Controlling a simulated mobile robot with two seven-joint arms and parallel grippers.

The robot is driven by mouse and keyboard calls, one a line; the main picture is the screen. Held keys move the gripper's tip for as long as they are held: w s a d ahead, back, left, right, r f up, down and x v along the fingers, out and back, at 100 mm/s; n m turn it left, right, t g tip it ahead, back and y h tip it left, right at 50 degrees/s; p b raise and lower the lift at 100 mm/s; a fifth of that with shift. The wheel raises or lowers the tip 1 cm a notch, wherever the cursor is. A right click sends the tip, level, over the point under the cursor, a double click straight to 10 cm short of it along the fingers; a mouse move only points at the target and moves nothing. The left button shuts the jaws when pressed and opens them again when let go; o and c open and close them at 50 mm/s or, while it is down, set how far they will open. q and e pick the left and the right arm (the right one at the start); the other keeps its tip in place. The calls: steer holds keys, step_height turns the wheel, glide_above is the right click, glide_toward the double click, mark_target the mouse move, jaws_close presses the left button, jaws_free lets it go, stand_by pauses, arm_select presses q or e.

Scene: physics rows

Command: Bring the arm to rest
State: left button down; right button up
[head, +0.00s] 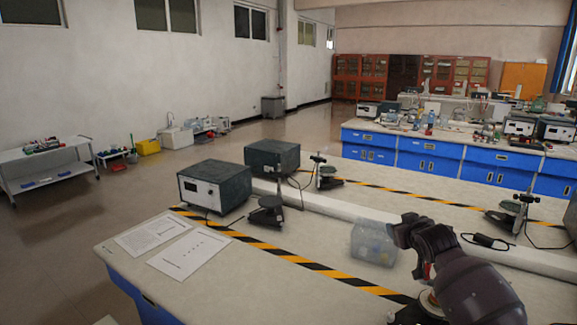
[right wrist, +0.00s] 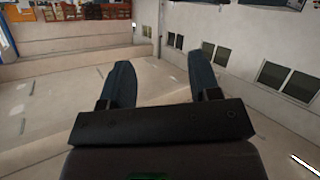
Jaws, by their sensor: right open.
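My right arm (head: 460,275) comes in at the lower right of the head view, above the near bench (head: 330,292). I cannot clearly make out its fingertips there. In the right wrist view my right gripper (right wrist: 160,68) shows two dark fingers spread wide apart, with nothing between them. Room walls, floor and windows lie beyond the fingers. My left gripper is not in view.
A clear plastic container (head: 372,242) stands on the bench close beside my right arm. Two dark instrument boxes (head: 214,186) (head: 272,157), small stands (head: 266,208) and papers (head: 187,250) are farther left. Blue-fronted benches (head: 430,165) stand behind.

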steer(key=s+a+f, duration=0.1)
steer(key=s+f, duration=0.8)
steer(key=s, duration=0.5)
steer(key=s+a+f+m+g+b, duration=0.1)
steer(key=s+f, duration=0.8)
steer(key=s, duration=0.6)
steer(key=s+a+f+m+g, duration=0.1)
steer(key=s+f, duration=0.9)
steer(key=s, duration=0.5)
steer(key=shift+h, duration=0.3)
steer(key=shift+c, duration=0.5)
